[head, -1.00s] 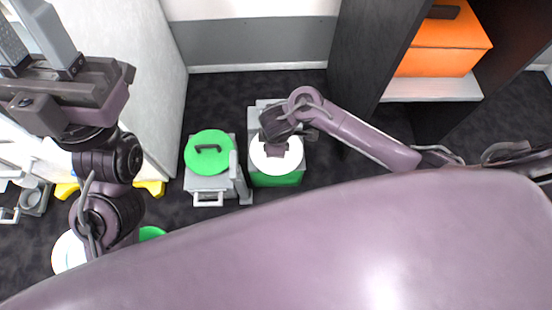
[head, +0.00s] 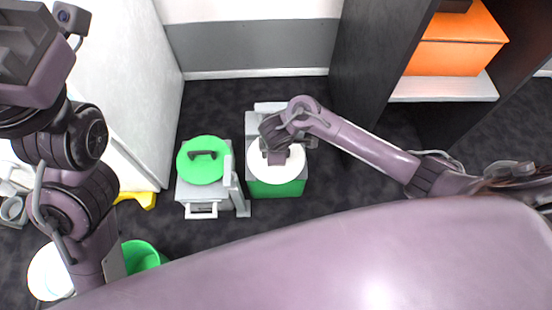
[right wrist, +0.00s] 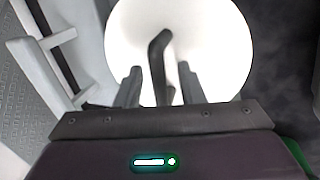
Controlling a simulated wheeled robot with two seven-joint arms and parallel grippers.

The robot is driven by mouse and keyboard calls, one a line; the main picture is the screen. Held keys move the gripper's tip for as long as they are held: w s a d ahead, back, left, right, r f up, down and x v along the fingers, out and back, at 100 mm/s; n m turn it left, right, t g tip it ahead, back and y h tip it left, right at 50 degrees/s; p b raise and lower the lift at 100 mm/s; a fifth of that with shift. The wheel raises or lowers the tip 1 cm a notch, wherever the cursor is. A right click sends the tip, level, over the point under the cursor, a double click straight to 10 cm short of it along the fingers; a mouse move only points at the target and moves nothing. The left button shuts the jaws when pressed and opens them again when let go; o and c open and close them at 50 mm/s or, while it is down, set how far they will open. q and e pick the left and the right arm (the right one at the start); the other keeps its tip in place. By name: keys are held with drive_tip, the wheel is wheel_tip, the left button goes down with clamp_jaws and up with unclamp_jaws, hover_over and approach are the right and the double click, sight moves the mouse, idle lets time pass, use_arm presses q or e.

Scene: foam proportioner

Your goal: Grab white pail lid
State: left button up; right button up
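The white pail lid (head: 292,171) is a round disc on top of a green box-like container (head: 276,188) in the head view. It fills the upper middle of the right wrist view (right wrist: 215,45), where its dark upright handle (right wrist: 158,58) shows. My right gripper (right wrist: 159,84) is over the lid, with its two fingers apart on either side of the handle. I see a gap on each side, so it is open. My left gripper is at the head view's upper left corner; its body (head: 32,55) shows, but its fingers are out of frame.
A green lid (head: 203,172) with a dark handle sits on a grey container left of the white lid. A green pail (head: 140,254) and a white round thing (head: 45,272) are at lower left. A black shelf holds an orange box (head: 447,55) at right. Dark floor lies between.

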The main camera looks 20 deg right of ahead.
clamp_jaws()
idle(0.4)
